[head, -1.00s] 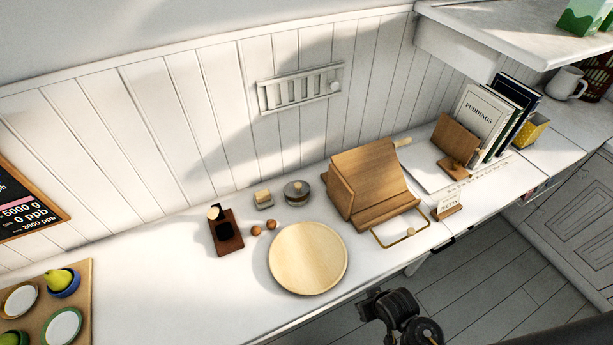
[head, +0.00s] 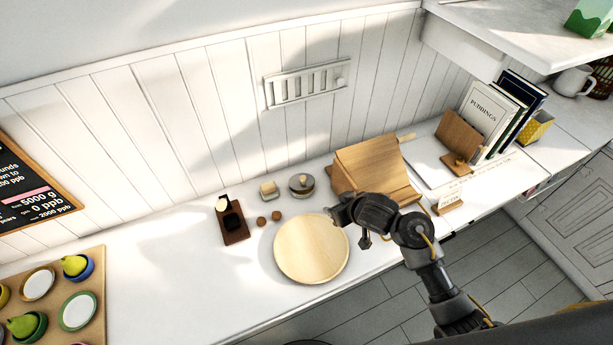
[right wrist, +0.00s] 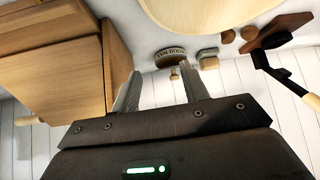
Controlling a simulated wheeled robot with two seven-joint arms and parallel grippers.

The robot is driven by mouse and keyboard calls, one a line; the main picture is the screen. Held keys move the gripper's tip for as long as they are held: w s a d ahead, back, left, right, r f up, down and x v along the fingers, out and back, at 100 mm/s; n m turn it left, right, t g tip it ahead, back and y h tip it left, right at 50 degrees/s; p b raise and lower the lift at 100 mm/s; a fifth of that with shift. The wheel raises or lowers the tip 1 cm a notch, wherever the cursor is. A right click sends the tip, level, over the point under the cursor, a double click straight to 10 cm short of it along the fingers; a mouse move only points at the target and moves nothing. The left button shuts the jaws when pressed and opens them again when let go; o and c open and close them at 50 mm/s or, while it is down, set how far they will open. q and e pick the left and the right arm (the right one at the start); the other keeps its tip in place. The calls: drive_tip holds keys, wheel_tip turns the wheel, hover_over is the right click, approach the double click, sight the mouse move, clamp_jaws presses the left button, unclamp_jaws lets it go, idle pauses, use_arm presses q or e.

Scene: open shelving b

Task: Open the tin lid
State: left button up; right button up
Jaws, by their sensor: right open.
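A small round grey tin (head: 301,187) with a dark lid and a small knob stands on the white counter near the wall. In the right wrist view the tin (right wrist: 170,55) shows lettering on its side, and its knob is seen between my fingers, some way beyond them. My right gripper (head: 336,211) is over the counter, at the right rim of the round wooden board, apart from the tin and nearer the front edge. Its two fingers (right wrist: 162,88) are spread with nothing between them. My left gripper is out of view.
The round wooden board (head: 311,262) lies in front of the tin. A small lidded block (head: 269,190) stands left of it, with two brown balls and a dark wooden holder (head: 234,225) beyond. A large wooden box (head: 372,167) stands close on the right.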

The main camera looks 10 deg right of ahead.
drive_tip(key=n+y, duration=0.1)
drive_tip(key=y, duration=0.1)
approach(303, 177)
drive_tip(key=v, duration=0.3)
drive_tip(key=b+x, duration=0.1)
drive_tip(key=x, duration=1)
drive_tip(key=shift+b, duration=0.35)
drive_tip(key=shift+r, duration=0.1)
clamp_jaws()
